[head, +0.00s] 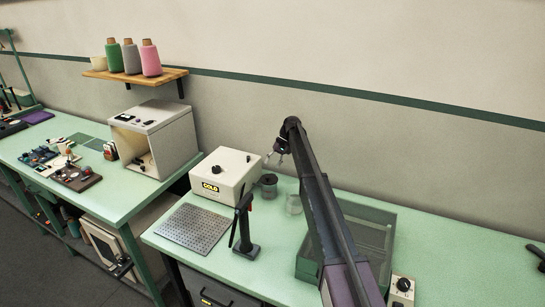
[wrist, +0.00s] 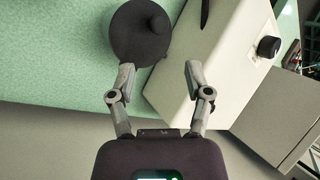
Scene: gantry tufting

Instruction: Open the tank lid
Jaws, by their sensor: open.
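A dark round pot with a knobbed top (head: 268,181) stands right of the box. The pot's top (wrist: 138,42) shows beyond my left finger in the wrist view. My gripper (head: 279,154) is open and empty above the pot and box; it also shows in the wrist view (wrist: 159,75). I cannot tell whether either top is a separate lid.
A green open-topped bin (head: 372,240) is partly behind my arm. A black stand (head: 243,225) and a perforated plate (head: 197,229) are in front of the box. A white cabinet (head: 155,140) stands left.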

